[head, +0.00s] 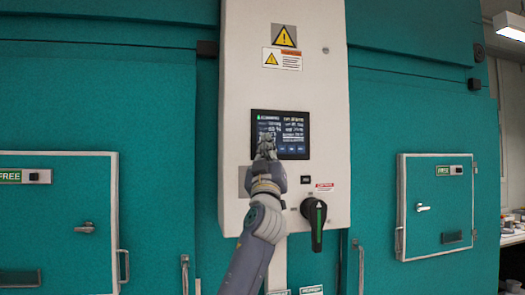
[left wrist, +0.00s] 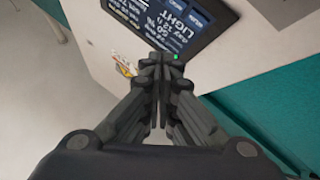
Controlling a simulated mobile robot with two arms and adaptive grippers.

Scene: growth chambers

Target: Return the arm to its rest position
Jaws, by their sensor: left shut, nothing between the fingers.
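My left arm rises from the bottom of the head view, and its left gripper (head: 266,143) is in front of the lower left part of a dark touchscreen (head: 294,147). The left gripper (left wrist: 160,65) also shows in the left wrist view, its fingers shut together and empty. The screen (left wrist: 185,22) lies beyond the fingertips there, with white text and a small green spot near the tips. I cannot tell whether the tips touch it. My right gripper is in neither view.
The screen sits on a white control cabinet (head: 240,80) with a black rotary handle (head: 317,222) lower right. Teal chamber walls flank it, with a small closed door at left (head: 60,225) and another at right (head: 436,207). A cluttered bench (head: 512,238) stands far right.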

